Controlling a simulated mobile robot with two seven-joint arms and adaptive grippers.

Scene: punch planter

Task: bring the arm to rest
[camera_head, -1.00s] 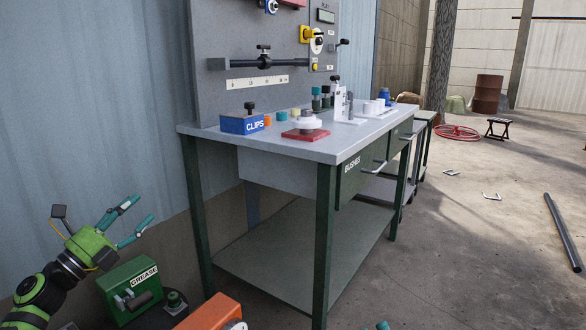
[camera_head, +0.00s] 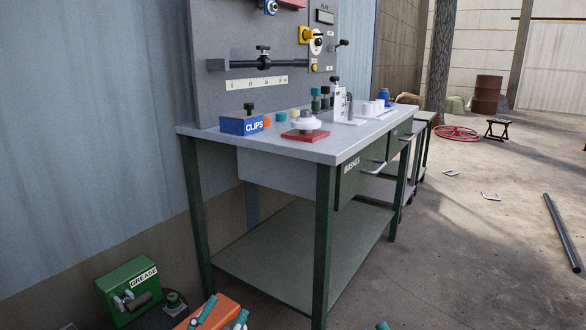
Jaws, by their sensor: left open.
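A small teal tip (camera_head: 383,325) at the bottom edge, right of the table leg, looks like part of my right gripper; the rest is hidden.
A workbench (camera_head: 270,150) with green legs stands ahead, carrying a blue CLIPS box (camera_head: 242,124), a red block (camera_head: 305,136) and small parts. A green GREASE box (camera_head: 128,290) sits at lower left. A dark bar (camera_head: 562,233) lies on the floor at right.

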